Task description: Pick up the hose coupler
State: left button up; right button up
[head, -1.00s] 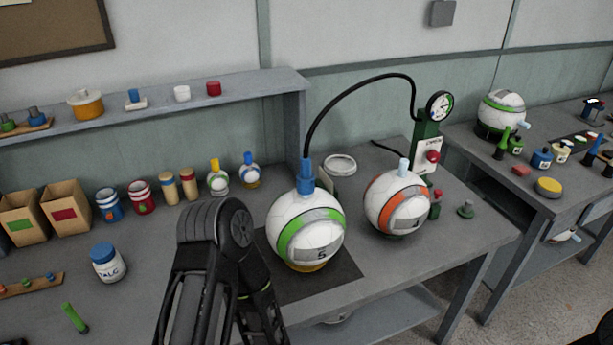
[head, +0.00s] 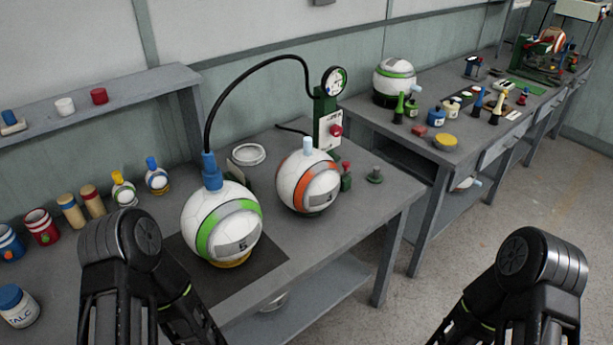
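The hose coupler (head: 211,171) is a blue fitting at the end of a black hose (head: 243,68). It sits upright on top of the white ball with a green band (head: 221,224), marked 5. The hose arcs over to the green pump post with a gauge (head: 328,130). My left arm shows in front of the ball at the lower left and my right arm at the lower right. The fingertips of both grippers are out of view or hidden, and neither arm appears to touch the coupler.
A second ball with an orange band (head: 308,182) and a pale blue plug stands right of the first. Small bottles (head: 122,190) and cans (head: 41,227) line the left side. Another bench (head: 400,135) with a ball and tools stands at the right. Floor is clear between.

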aim_at(212, 174)
jog(key=i+l+u, duration=0.2)
jog(key=l, duration=0.4)
jog(key=i+l+u, duration=0.2)
jog(key=l, duration=0.4)
jog(key=i+l+u, duration=0.2)
jog(key=l, duration=0.45)
jog(key=l+u, duration=0.2)
jog(key=l, duration=0.4)
